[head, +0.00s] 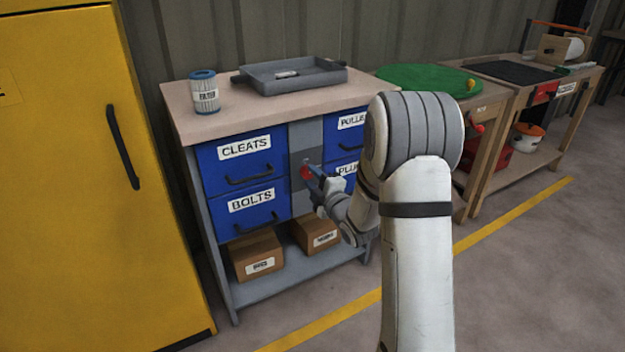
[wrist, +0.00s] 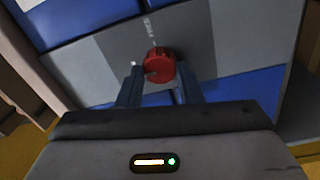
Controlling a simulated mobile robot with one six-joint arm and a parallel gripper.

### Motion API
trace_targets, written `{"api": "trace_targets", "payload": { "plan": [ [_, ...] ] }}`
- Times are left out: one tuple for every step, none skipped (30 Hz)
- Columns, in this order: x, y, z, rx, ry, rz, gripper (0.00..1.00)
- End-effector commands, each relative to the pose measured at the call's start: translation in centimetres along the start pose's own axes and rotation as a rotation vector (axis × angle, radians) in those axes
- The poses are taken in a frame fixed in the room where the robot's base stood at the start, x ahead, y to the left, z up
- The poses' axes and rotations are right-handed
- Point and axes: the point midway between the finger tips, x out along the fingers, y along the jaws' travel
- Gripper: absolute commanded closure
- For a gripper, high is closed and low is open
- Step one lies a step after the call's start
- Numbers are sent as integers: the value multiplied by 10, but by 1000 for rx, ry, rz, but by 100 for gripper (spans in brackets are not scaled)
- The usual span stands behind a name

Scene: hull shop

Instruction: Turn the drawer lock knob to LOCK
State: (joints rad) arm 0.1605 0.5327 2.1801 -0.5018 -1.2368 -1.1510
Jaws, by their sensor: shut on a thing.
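The red lock knob (head: 306,172) sits on the grey panel (head: 304,138) between the blue drawers. In the wrist view the round red knob (wrist: 159,64) is between the two fingertips of my gripper (wrist: 160,82), which is shut on it. The gripper (head: 316,178) also shows at the knob in the head view, coming from the front right. Small pale lettering lies on the panel beside the knob, too small to read. The knob's pointing direction cannot be told.
Blue drawers labelled CLEATS (head: 243,160) and BOLTS (head: 250,205) are left of the panel; two more are right, partly hidden by my arm. A filter (head: 204,92) and grey tray (head: 290,76) stand on top. A yellow cabinet (head: 85,200) stands left. Floor at right is clear.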

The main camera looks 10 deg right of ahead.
Motion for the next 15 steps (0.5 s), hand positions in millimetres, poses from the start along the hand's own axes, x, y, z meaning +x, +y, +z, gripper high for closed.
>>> {"api": "trace_targets", "payload": {
  "plan": [
    [0,-1,-1,-11,4,-2,90],
    [0,-1,-1,-17,5,-2,90],
    [0,-1,-1,-24,5,-2,90],
    [0,-1,-1,-28,5,-2,90],
    [0,-1,-2,-31,5,-3,90],
    [0,-1,-2,-34,5,-3,90],
    [0,-1,-2,-36,6,-3,90],
    [0,-1,-2,-37,6,-3,90],
    [0,-1,-2,-38,6,-3,90],
    [0,-1,-2,-38,6,-3,90],
    [0,-1,-2,-39,6,-3,90],
    [0,-1,-2,-39,6,-3,90],
    [0,-1,-2,-39,6,-3,90],
    [0,-1,-2,-38,6,-3,90],
    [0,-1,-2,-38,6,-3,90]
  ]
}}
